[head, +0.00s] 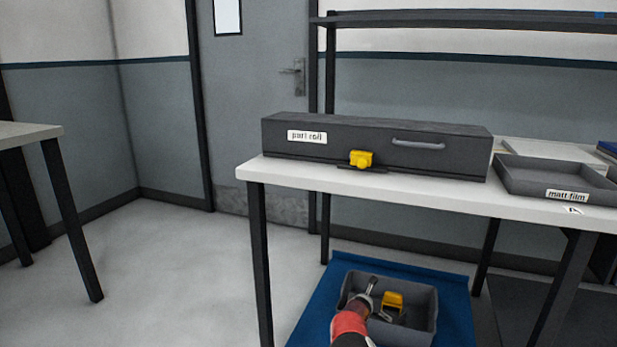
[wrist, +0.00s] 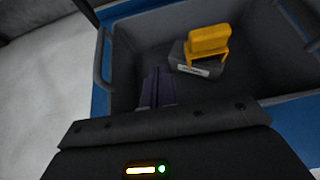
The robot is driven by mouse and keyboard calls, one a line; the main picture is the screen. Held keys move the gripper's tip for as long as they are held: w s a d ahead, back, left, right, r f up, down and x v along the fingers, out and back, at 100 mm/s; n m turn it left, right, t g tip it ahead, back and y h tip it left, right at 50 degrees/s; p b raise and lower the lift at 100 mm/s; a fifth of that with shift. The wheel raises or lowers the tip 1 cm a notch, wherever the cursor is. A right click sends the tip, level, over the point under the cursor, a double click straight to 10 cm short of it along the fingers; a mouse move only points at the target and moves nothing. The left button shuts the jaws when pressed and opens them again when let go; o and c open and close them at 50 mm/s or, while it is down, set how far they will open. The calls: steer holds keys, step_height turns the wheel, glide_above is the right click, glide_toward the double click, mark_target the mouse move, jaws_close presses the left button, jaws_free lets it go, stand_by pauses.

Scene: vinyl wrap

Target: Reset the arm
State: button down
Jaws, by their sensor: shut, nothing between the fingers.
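My gripper (head: 371,283) is at the end of my red and black arm, low in the head view, over the left part of a grey bin. In the wrist view its fingers (wrist: 157,75) are together with nothing between them. They point into the bin, left of a dark block with a yellow handle (wrist: 208,42). The block has a pale label too blurred to read. In the head view the yellow handle (head: 393,300) lies right of my gripper, apart from it.
Floor (head: 160,270) at left is clear.

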steer(key=s+d+r+m+h, duration=0.1)
steer(key=s+d+r+m, duration=0.2)
steer(key=r, duration=0.4)
steer(key=d+r+m+g+h, duration=0.1)
steer(key=d+r+m, duration=0.3)
steer(key=r, duration=0.3)
steer(key=s+d+r+m+h, duration=0.1)
steer(key=s+d+r+m, duration=0.2)
steer(key=r, duration=0.4)
steer(key=s+r+m+g+y+b, duration=0.1)
steer(key=s+r+m+g+b, duration=0.15)
steer(key=s+r+m, duration=1.4)
steer(key=s+a+f+m+y, duration=0.1)
steer(key=s+a, duration=0.4)
steer(key=s, duration=0.8)
steer(key=s+a+f+m+g+y, duration=0.1)
steer(key=s+a, duration=0.4)
steer(key=s, duration=0.8)
steer(key=s+a+f+m+g+y, duration=0.1)
steer(key=s+a+m+y, duration=0.2)
steer(key=s, duration=1)
steer(key=a+y, duration=0.1)
steer(key=a, duration=0.1)
steer(key=shift+a, duration=0.3)
steer(key=shift+r, duration=0.1)
